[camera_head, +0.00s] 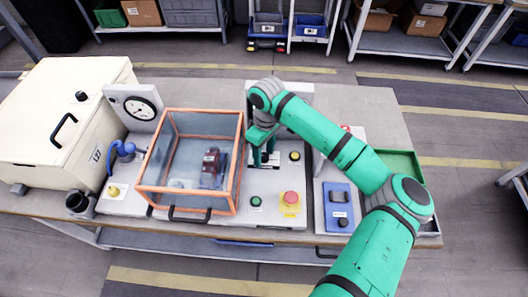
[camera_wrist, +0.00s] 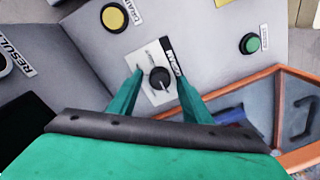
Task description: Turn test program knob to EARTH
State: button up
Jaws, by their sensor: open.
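The black round knob (camera_wrist: 159,78) sits on a small white label plate (camera_wrist: 157,90) on the grey panel, with a pale pointer mark on it. The plate's fine lettering is too small to read, so I cannot tell which position the knob is set to. A black label lies beside it, partly covered by a finger. My gripper (camera_wrist: 160,74) is open, its two green fingers on either side of the knob with a gap each side. In the head view my gripper (camera_head: 263,162) hangs over the panel, and the knob is mostly hidden there.
An orange-framed clear box (camera_head: 238,185) stands close on the left of my gripper. A yellow button (camera_head: 294,156), a green button (camera_head: 256,201) and a red stop button (camera_head: 291,198) are nearby. A blue device (camera_head: 338,206) lies to the right.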

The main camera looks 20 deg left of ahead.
jog(key=shift+c, duration=0.7)
jog(key=c, duration=0.9)
jog(key=shift+c, duration=0.2)
